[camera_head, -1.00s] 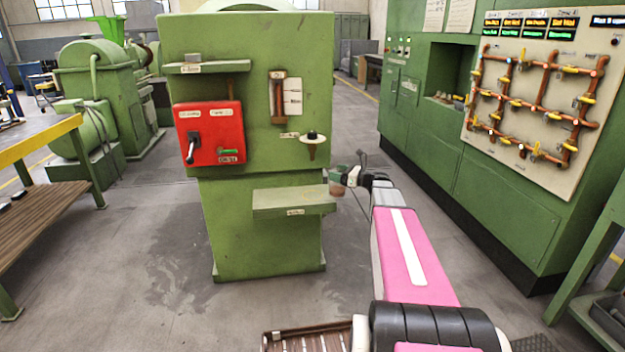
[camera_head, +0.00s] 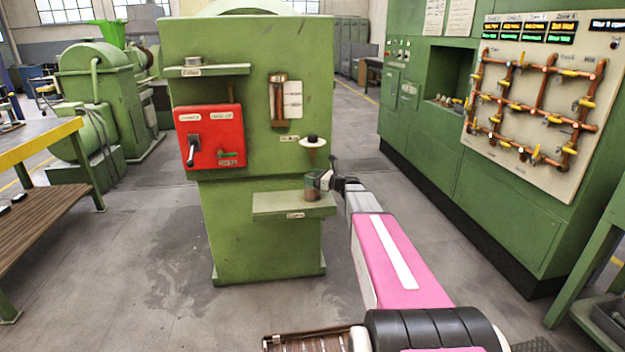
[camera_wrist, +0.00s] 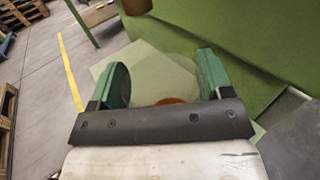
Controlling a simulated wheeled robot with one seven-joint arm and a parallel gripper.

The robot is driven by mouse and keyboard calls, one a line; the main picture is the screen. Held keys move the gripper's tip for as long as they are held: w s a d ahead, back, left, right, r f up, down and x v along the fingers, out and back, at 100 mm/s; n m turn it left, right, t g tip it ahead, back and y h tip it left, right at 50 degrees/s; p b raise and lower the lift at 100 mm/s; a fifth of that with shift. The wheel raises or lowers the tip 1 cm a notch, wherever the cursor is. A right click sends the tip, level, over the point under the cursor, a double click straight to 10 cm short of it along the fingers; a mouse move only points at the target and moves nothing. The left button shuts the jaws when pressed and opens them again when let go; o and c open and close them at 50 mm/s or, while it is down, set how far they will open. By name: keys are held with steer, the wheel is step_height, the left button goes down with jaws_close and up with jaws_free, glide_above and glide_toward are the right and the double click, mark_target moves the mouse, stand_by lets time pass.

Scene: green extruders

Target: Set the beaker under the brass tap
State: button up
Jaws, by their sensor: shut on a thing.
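The beaker (camera_head: 312,190), clear with something brown low in it, is above the right part of the small green shelf (camera_head: 275,205) on the green machine. I cannot tell whether its base touches the shelf. The brass tap (camera_head: 313,155), under a black knob with a white disc, is just above the beaker. My gripper (camera_head: 323,180) reaches in from the right and is shut on the beaker. In the wrist view, the beaker's clear glass (camera_wrist: 165,68) is faint between the green finger pads, with an orange-brown patch at its near side.
A red switch box (camera_head: 210,136) and an upper shelf (camera_head: 208,70) are on the machine's left part. A sight gauge (camera_head: 278,98) is left of the tap. A pipe panel (camera_head: 535,105) stands at right. The floor between is clear.

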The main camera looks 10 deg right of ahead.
steer(key=shift+f, duration=0.2)
steer(key=o, duration=1.2)
steer(key=shift+f, duration=0.15)
steer(key=shift+o, duration=0.2)
